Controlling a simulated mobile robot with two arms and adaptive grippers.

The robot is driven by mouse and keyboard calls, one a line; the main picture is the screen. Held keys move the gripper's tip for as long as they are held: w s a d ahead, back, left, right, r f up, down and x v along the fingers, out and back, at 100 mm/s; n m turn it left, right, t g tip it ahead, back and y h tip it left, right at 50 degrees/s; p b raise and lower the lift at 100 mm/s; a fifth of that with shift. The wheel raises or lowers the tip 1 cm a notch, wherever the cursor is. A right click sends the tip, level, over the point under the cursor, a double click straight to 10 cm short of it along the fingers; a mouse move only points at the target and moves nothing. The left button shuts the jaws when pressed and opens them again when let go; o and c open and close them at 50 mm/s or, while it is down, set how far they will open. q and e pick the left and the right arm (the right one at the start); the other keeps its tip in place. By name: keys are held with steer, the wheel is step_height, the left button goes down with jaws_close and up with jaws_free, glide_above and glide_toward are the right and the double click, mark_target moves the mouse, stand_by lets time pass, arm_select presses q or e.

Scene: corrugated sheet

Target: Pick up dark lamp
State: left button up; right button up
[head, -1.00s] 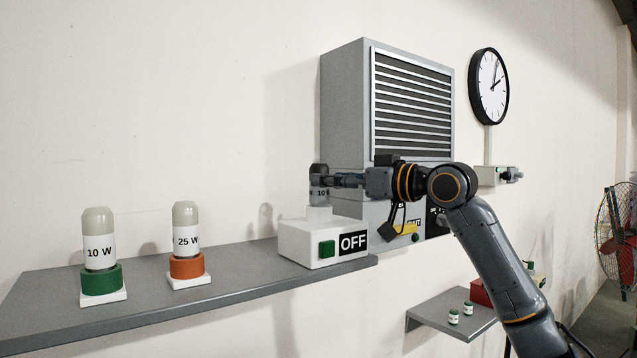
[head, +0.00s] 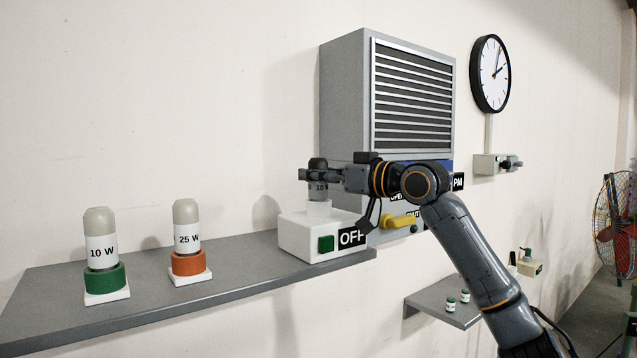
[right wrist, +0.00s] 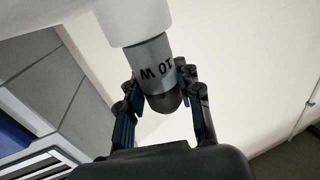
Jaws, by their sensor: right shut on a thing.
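My left gripper is not in view.
A pale 10 W lamp (head: 101,238) on a green ring and a 25 W lamp (head: 187,224) on an orange ring stand left on the grey shelf (head: 230,270). A grey louvred cabinet (head: 345,105) is behind my arm. A lower shelf (head: 437,309) holds small green-topped items.

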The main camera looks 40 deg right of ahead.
steer(key=shift+r+p, duration=0.3)
steer(key=shift+r, duration=0.65)
steer(key=shift+r+p, duration=0.6)
steer(key=shift+r, duration=3.4)
